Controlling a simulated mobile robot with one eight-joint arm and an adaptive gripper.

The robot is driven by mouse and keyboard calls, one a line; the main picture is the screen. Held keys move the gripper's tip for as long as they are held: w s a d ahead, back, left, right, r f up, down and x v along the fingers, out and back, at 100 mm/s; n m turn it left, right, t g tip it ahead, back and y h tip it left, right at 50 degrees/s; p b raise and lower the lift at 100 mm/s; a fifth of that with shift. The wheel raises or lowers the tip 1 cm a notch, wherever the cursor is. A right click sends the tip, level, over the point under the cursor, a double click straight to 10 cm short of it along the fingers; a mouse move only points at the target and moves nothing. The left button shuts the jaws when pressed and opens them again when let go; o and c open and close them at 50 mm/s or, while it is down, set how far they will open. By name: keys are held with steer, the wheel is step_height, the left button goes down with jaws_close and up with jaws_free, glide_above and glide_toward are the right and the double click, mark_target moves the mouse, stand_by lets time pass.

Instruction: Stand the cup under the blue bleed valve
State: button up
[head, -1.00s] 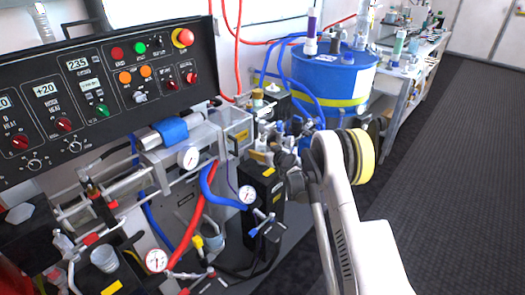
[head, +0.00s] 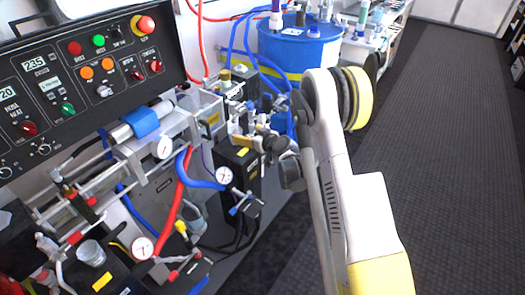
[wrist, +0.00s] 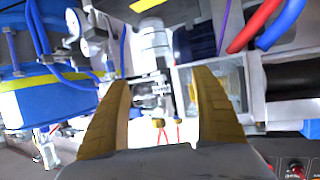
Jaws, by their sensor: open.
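A small grey cup (head: 91,252) stands upright on a dark surface at the lower left of the head view. The blue bleed valve (head: 236,209), with its small blue handle, appears to be the one below the right-hand pressure gauge, near the blue hose. My gripper (wrist: 163,100) is open, its two tan fingers wide apart with nothing held between them. In the head view my arm comes from the lower right, and its end is near the machine's fittings, above and right of the valve and far from the cup. I cannot make out the cup in the wrist view.
A control panel (head: 80,85) overhangs the machine at upper left. Red (head: 172,215) and blue (head: 203,180) hoses and a left pressure gauge (head: 143,248) lie between cup and valve. A blue drum (head: 300,50) stands behind. The dark floor at right is clear.

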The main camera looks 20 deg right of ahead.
steer(key=s+a+r+g+h, duration=0.1)
steer(key=s+a+r+g, duration=0.1)
steer(key=s+r, duration=0.65)
steer(key=s+a+r+g, duration=0.1)
steer(key=s+a+r, duration=0.2)
steer(key=s+r, duration=0.55)
steer(key=s+d+r+m+g+h, duration=0.1)
steer(key=s, duration=1.2)
steer(key=s+d+r+m+g+h, duration=0.1)
steer(key=s+r+m+g+h, duration=0.1)
steer(key=s, duration=1.1)
steer(key=shift+s+r, duration=0.15)
steer(key=shift+d, duration=0.1)
steer(key=shift+c, duration=0.2)
